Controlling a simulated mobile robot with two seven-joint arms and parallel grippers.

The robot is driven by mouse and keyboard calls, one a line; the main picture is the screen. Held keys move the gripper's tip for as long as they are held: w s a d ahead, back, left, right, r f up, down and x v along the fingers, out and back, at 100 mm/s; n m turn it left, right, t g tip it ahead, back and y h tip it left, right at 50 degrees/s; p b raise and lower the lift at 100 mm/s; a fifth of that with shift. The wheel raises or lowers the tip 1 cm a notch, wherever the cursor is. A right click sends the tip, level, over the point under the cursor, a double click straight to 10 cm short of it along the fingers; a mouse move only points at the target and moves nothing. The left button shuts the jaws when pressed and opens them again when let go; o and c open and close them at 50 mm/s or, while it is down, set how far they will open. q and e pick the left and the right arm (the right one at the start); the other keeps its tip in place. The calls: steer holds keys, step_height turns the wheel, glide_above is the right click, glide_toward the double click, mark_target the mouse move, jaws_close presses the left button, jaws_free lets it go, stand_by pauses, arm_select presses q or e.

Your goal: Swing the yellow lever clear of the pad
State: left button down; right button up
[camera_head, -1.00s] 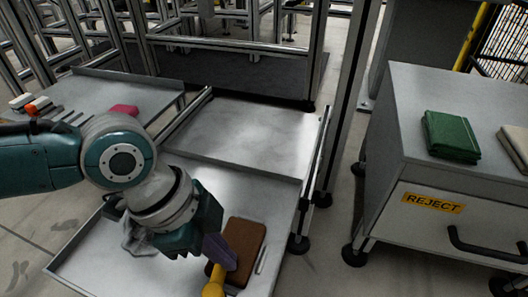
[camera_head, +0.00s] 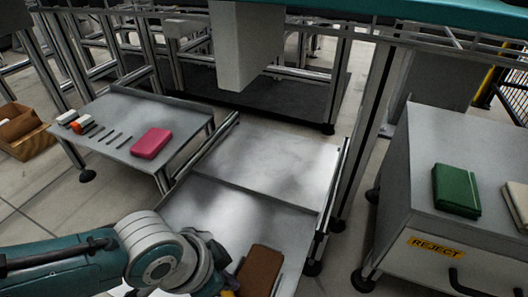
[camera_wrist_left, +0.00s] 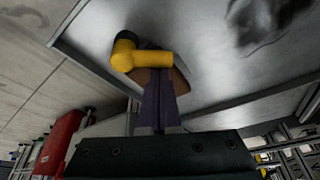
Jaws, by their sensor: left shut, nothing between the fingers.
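The yellow lever (camera_wrist_left: 142,56) shows in the left wrist view as a bent rod with a dark end, just past my left gripper's fingertips (camera_wrist_left: 159,78). The purple fingers are shut together, with nothing between them; I cannot tell whether they touch the lever. The brown pad (camera_head: 259,271) lies on the metal tray (camera_head: 235,207) in the head view. Part of it shows behind the lever in the wrist view (camera_wrist_left: 181,82). In the head view my left gripper is mostly cut off at the bottom edge, left of the pad. My right gripper is not in view.
A side table (camera_head: 108,118) at left holds a pink block (camera_head: 151,143) and several small parts. A wooden box (camera_head: 32,146) stands on the floor. A grey cabinet (camera_head: 440,225) marked REJECT, with a green pad (camera_head: 456,190) on top, stands at right. The tray's far part is clear.

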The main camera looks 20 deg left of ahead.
arm_select(q)
steer(key=shift+s+a+r+n+y+p, duration=0.1)
steer(key=shift+s+a+n+y+p, duration=0.1)
steer(key=shift+n+p, duration=0.3)
steer(key=shift+s+a+r+n+y+p, duration=0.1)
steer(key=shift+s+n+p, duration=0.15)
steer(key=shift+n, duration=0.45)
steer(key=shift+s+a+f+n+t+y+p, duration=0.15)
steer(key=shift+n+p, duration=0.1)
steer(key=shift+n, duration=0.2)
steer(key=shift+s+a+r+n+t+y+p, duration=0.1)
steer(key=shift+n+y+p, duration=0.1)
steer(key=shift+n, duration=0.2)
steer(key=shift+s+a+f+n+t+y+p, duration=0.15)
steer(key=shift+n+p, duration=0.1)
steer(key=shift+n, duration=0.2)
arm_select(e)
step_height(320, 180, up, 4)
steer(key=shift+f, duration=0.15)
arm_select(q)
steer(key=shift+s, duration=0.2)
steer(key=shift+p, duration=0.3)
